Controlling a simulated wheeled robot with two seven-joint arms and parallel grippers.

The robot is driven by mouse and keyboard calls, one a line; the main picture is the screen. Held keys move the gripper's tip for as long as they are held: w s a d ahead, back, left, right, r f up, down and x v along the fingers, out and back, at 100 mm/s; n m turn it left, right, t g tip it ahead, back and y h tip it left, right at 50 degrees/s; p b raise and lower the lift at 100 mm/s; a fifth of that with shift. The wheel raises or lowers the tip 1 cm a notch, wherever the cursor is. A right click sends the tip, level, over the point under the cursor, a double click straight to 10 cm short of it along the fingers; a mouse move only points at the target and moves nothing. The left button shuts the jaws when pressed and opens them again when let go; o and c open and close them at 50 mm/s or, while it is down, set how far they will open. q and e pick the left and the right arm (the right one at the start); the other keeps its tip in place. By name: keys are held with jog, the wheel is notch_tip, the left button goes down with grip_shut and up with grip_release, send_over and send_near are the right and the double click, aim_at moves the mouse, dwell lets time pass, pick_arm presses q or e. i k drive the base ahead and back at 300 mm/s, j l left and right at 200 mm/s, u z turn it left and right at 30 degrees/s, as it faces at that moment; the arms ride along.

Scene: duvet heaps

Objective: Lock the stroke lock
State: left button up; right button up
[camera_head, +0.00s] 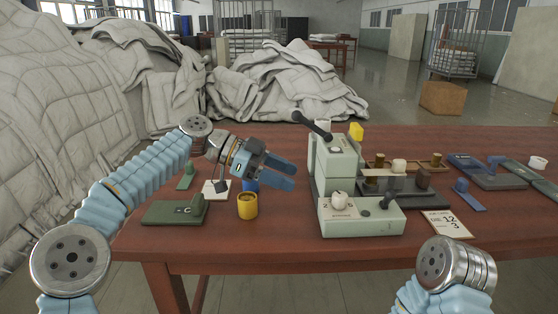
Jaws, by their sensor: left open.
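A pale green press-like machine (336,165) stands on the table with a dark lever (312,125) slanting up to the left from its top. Its front base (361,224) carries a round white knob (339,198) beside printed numbers, and a small dark lever or knob (385,202) at the right. I cannot tell which of these parts is the stroke lock. My left gripper (291,176) is open and empty, left of the machine, its blue fingers pointing right and apart from it. My right arm shows at the lower right; its gripper is out of view.
A yellow cup (247,205) and a dark green stamp-like block (174,212) sit below my left gripper. Duvet heaps (285,85) lie beyond the table.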

aim_at(389, 194)
jog(key=k, duration=1)
